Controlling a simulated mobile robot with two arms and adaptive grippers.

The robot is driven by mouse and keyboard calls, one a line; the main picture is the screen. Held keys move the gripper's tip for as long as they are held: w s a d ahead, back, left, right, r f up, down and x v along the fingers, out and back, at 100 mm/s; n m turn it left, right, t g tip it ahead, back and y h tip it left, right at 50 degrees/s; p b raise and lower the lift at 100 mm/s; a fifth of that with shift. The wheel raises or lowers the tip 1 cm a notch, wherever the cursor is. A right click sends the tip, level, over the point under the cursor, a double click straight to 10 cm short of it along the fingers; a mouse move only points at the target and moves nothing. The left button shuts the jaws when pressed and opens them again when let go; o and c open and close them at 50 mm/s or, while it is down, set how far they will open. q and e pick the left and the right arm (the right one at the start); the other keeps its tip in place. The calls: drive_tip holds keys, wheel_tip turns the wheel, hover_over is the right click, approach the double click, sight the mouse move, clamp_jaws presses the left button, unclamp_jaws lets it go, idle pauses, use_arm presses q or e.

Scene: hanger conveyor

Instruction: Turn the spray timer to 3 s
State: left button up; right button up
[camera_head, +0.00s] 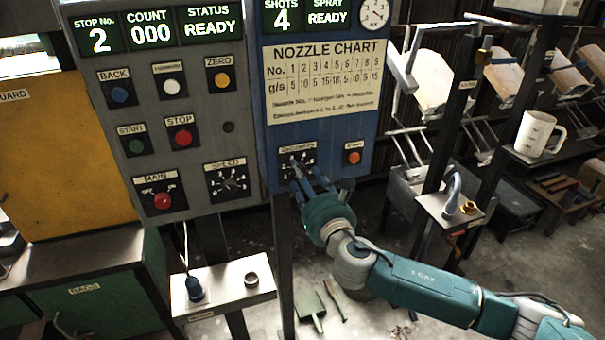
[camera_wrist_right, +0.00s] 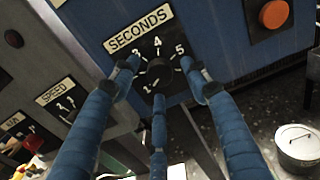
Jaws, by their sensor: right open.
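The spray timer is a black dial with a SECONDS label on the blue panel, low down in the head view (camera_head: 297,162). In the right wrist view the dial's dark round knob (camera_wrist_right: 160,70) shows with the numbers 1, 3, 4 and 5 around it. Where its pointer stands I cannot tell. My right gripper (camera_head: 307,180) is open in front of the dial. In the right wrist view its three blue fingers (camera_wrist_right: 160,78) spread around the knob, one on each side and one below. Whether they touch it is unclear. My left gripper is out of view.
An orange-red button (camera_head: 353,157) sits just right of the dial. The grey panel (camera_head: 228,100) on the left carries several buttons and a SPEED dial (camera_head: 229,180). A small shelf (camera_head: 235,283) stands below left. A white mug (camera_head: 535,133) stands at the right.

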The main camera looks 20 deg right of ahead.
drive_tip(key=shift+w, duration=0.4)
drive_tip(key=shift+c, duration=0.5)
drive_tip(key=c, duration=1.1)
drive_tip(key=shift+o, duration=0.2)
drive_tip(key=shift+f+m, duration=0.1)
drive_tip(key=shift+m, duration=0.2)
drive_tip(key=m, duration=1.8)
drive_tip(key=shift+m, duration=0.3)
